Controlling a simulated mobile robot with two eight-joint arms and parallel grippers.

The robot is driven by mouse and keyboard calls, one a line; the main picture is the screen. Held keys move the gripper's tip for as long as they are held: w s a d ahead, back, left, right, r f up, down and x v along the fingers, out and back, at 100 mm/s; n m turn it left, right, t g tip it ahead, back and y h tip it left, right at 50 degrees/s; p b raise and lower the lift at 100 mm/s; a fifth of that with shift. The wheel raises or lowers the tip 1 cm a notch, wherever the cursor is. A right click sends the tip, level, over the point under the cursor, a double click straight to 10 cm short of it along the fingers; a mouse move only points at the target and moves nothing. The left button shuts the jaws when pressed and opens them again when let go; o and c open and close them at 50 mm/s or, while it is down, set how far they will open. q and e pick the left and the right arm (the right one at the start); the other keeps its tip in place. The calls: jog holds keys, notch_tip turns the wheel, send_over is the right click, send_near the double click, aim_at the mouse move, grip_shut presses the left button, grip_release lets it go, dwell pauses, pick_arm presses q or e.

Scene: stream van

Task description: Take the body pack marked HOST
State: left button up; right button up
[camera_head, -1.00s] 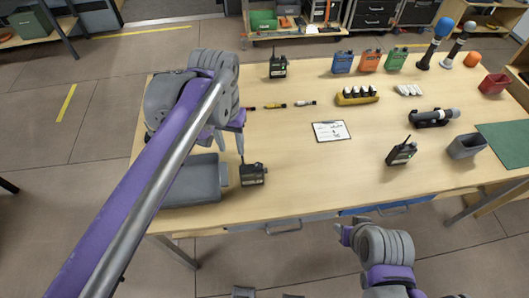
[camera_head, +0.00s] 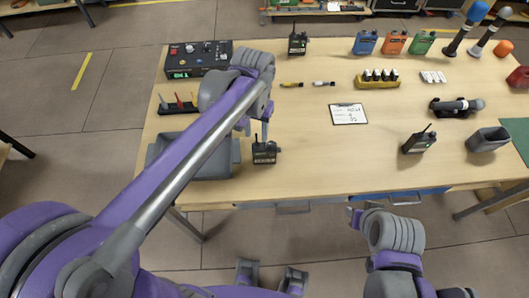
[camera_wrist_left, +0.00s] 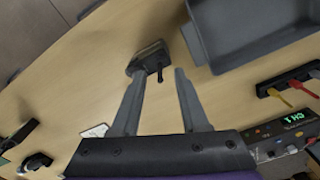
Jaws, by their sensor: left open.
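A dark body pack (camera_head: 265,152) with a short antenna stands near the table's front edge, right of a grey tray; its marking is too small to read. In the left wrist view the pack (camera_wrist_left: 148,57) lies just beyond my fingertips, about between them. My left gripper (camera_head: 264,117) is open and empty above it; its spread fingers show in the left wrist view (camera_wrist_left: 160,76). Two more dark packs stand at the back (camera_head: 298,43) and front right (camera_head: 418,142), labels unreadable. My right gripper (camera_head: 357,214) is low beyond the front edge, its jaw state unclear.
The grey tray (camera_head: 212,172) is close left of the near pack. A control box (camera_head: 197,60) and a rack with coloured plugs (camera_head: 180,106) are behind it. Blue, orange and green packs (camera_head: 395,43) stand at the back. A clipboard (camera_head: 348,114) lies mid-table, with bare table around it.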

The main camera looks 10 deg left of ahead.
pick_arm(q)
jog(key=shift+f, duration=0.45)
jog(key=shift+c, duration=0.2)
grip_shut()
dwell(0.9)
